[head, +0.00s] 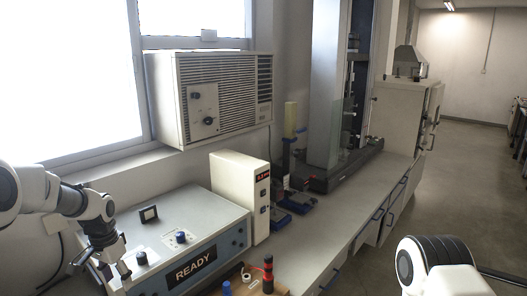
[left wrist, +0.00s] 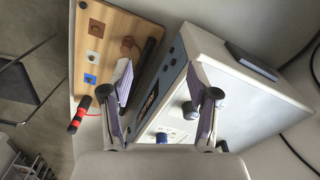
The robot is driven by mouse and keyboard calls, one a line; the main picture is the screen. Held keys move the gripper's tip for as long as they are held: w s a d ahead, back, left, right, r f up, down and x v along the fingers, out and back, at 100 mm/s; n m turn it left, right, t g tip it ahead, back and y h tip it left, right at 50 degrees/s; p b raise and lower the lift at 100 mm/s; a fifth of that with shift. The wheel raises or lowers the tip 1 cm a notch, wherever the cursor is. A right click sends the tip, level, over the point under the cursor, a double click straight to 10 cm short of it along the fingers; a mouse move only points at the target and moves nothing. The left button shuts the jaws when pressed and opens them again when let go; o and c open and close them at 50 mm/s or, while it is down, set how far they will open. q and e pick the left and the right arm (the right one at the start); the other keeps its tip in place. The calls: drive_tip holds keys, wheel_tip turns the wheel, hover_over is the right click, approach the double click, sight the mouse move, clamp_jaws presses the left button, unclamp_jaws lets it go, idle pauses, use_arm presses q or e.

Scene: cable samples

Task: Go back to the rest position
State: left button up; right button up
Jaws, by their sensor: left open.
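My left gripper (head: 115,272) hangs at the lower left of the head view, in front of the left end of the grey-and-blue READY box (head: 188,228). In the left wrist view the left gripper (left wrist: 160,85) has its two fingers wide apart with nothing between them. The READY box (left wrist: 240,85) lies behind and to the right of the fingers. A wooden board (left wrist: 118,22) with brown, white and blue squares lies to the left. My right arm shows only as a white and black link at the lower right of the head view; its gripper is outside the frame.
A red-and-black tool (head: 268,274) stands at the board's edge, near a white ring (head: 246,277). A cream box with a red display (head: 240,190) stands behind the READY box. An air conditioner (head: 215,98) hangs on the wall.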

use_arm(q)
wheel_tip(320, 180, down, 6)
drive_tip(key=d, duration=0.2)
drive_tip(key=s+d+f+n, duration=0.1)
drive_tip(key=s+d+f, duration=0.2)
drive_tip(key=s+f, duration=0.3)
drive_tip(key=s+d+f+n, duration=0.1)
drive_tip(key=s+d+f, duration=0.2)
drive_tip(key=s+f, duration=0.3)
drive_tip(key=s+d+f, duration=0.3)
drive_tip(key=s+f, duration=0.3)
drive_tip(key=s, duration=0.4)
drive_tip(key=shift+s+f+n, duration=0.3)
drive_tip(key=shift+n, duration=0.1)
drive_tip(key=s+d+n, duration=0.1)
drive_tip(key=s, duration=1.3)
wheel_tip(320, 180, down, 6)
drive_tip(key=b, duration=0.6)
drive_tip(key=shift+w+f, duration=0.25)
drive_tip(key=shift+w, duration=0.2)
use_arm(e)
wheel_tip(320, 180, down, 7)
drive_tip(key=shift+w+r, duration=0.15)
drive_tip(key=shift+w, duration=0.1)
